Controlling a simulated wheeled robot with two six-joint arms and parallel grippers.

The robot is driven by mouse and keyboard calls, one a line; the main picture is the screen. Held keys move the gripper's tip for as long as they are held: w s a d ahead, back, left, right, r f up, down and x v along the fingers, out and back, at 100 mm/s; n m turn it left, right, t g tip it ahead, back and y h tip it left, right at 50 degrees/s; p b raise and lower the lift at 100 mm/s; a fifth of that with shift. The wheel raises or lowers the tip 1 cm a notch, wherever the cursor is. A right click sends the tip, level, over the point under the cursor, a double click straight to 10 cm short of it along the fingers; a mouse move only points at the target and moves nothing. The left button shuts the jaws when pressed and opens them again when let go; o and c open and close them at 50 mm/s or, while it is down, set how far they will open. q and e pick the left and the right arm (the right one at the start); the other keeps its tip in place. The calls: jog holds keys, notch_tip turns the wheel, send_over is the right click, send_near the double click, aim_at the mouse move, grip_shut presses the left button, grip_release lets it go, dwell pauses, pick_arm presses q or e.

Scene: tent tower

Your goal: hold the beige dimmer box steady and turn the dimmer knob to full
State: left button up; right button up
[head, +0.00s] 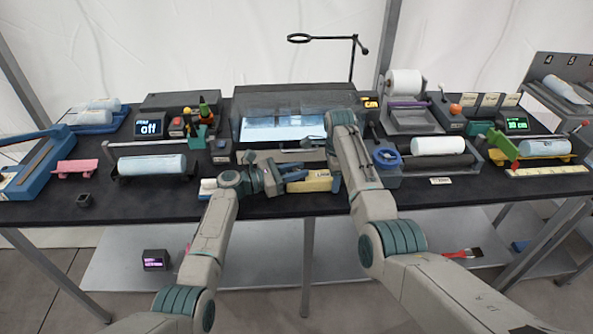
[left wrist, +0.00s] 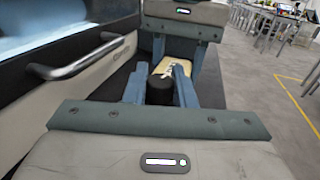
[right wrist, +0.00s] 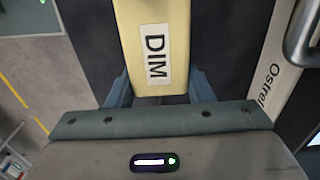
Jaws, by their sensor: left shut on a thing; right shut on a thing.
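The beige dimmer box (head: 316,185) lies near the front middle of the black table. Its DIM label shows in the right wrist view, where the box (right wrist: 150,18) sits between the fingers. My right gripper (head: 335,180) comes from the right and is shut on the box's right end. My left gripper (head: 296,177) comes from the left, with its fingers (left wrist: 160,86) shut around the dark dimmer knob (left wrist: 160,92) at the box's other end. In the head view the knob is hidden by the left gripper. The knob's pointer and setting cannot be seen.
A glass-fronted case (head: 285,130) with a lit inside stands right behind, its metal handle (left wrist: 75,68) close to my left gripper.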

pick_arm(q)
jog(key=o, duration=0.9)
jog(key=shift+o, duration=0.2)
jog(key=shift+a, duration=0.1)
jog(key=v, duration=0.7)
jog(key=shift+s+a, duration=0.1)
jog(key=shift+a, duration=0.1)
pick_arm(e)
jog(key=o, duration=1.1)
jog(key=shift+r, duration=0.1)
